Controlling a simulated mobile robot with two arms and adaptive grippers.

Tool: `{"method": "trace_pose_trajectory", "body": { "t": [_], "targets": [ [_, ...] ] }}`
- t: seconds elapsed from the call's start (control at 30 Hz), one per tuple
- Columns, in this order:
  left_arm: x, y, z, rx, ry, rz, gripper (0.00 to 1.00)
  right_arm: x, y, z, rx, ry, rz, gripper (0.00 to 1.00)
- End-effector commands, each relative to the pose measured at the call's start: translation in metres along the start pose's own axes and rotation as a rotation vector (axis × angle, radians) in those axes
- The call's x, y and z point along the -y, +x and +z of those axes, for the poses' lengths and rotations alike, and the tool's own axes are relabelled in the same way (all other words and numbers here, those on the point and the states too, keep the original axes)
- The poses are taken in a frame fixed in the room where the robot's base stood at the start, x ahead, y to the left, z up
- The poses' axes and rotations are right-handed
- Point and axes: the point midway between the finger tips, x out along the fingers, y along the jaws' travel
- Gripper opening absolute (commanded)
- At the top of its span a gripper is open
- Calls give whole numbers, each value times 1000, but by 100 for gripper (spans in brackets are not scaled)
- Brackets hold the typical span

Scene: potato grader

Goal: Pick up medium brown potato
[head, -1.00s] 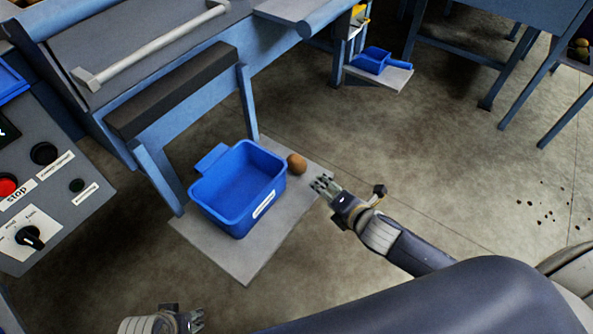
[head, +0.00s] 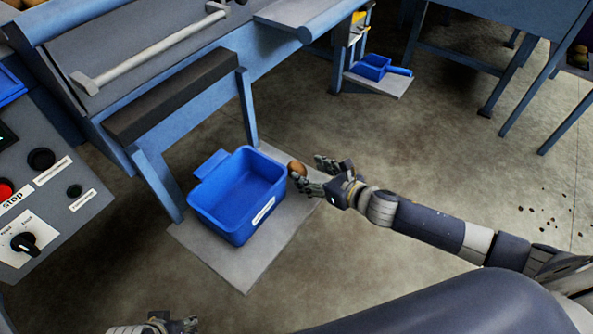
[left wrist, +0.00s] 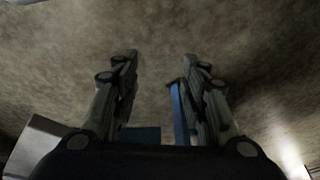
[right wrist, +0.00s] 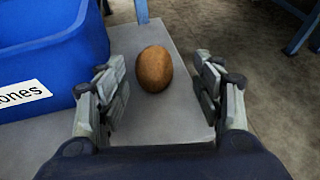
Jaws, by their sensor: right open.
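The brown potato (head: 297,169) lies on the grey board beside the blue bin, and in the right wrist view the potato (right wrist: 154,69) sits just beyond and between the open fingers. My right gripper (head: 312,174) is open and empty, with its fingers close to the potato on either side; it also shows in the right wrist view (right wrist: 160,95). In the head view the fingers hide part of the potato. My left gripper (head: 190,324) is at the bottom edge of the head view; in the left wrist view its fingers (left wrist: 155,85) are apart with nothing between them.
A blue bin (head: 215,212) with a white label stands on the grey board (head: 215,258), left of the potato. A blue frame leg (head: 248,110) rises behind it. A control panel (head: 50,190) is at the left. Open floor lies to the right.

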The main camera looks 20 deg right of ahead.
Motion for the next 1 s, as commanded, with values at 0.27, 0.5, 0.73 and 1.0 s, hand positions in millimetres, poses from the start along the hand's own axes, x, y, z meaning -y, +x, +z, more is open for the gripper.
{"method": "trace_pose_trajectory", "body": {
  "t": [0.27, 0.5, 0.73, 1.0],
  "targets": [
    [1, -16, -2, -11, -1, -2, 40, -5, 23, 2, 2, 3, 1, 61],
    [2, -43, -2, -23, -2, -4, 40, -8, 51, 1, 0, 2, -1, 61],
    [2, -50, -2, -24, -3, -5, 40, -8, 57, 2, -1, 1, 0, 61],
    [2, -50, -2, -24, -3, -5, 40, -8, 56, 2, -1, 1, 0, 27]
  ]
}}
